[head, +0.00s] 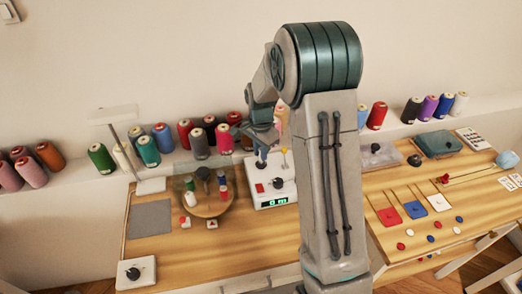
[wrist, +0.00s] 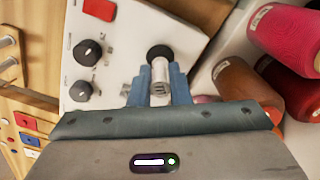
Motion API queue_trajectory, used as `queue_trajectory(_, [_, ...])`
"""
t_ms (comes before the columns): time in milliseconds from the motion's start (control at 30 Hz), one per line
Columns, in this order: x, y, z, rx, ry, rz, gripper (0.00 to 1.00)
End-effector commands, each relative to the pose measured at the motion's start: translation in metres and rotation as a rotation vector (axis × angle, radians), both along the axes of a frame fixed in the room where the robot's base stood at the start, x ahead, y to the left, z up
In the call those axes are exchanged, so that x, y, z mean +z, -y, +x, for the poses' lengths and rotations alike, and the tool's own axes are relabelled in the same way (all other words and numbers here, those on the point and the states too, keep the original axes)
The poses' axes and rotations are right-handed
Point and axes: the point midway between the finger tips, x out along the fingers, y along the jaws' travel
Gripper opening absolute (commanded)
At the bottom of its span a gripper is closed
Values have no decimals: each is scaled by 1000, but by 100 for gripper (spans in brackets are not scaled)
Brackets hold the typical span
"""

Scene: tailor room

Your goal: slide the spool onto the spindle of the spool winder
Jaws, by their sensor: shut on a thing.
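The spool winder (head: 262,199) is a white box on the wooden table, with a red button, a black knob and a lit green display. Its white face also fills the upper middle of the wrist view (wrist: 112,65). My gripper (head: 261,163) is above the back left part of the winder. In the wrist view its blue fingers (wrist: 159,88) are shut on a small silver-grey cylinder, apparently the spool (wrist: 160,74). A black round part (wrist: 160,52) shows at the cylinder's far end; I cannot tell whether it belongs to the spool or the winder. The spindle is not clearly visible.
Several thread cones (head: 198,143) stand on the ledge behind; some are close beside my gripper in the wrist view (wrist: 285,40). A round wooden tray (head: 210,209) with small spools is left of the winder. A lamp (head: 135,150) stands farther left.

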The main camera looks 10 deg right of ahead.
Motion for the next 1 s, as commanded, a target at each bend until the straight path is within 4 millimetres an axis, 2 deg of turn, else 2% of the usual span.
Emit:
queue_trajectory(333, [-13, 0, 0, 0, 0, 0, 0])
queue_trajectory(367, [-12, 0, 0, 0, 0, 0, 22])
queue_trajectory(433, [-12, 0, 0, 0, 0, 0, 42])
queue_trajectory(767, [-9, 0, 0, 0, 1, 1, 42])
queue_trajectory(867, [0, 0, 1, 0, 4, 0, 42])
queue_trajectory(1000, [26, -1, 1, 1, 6, 0, 42])
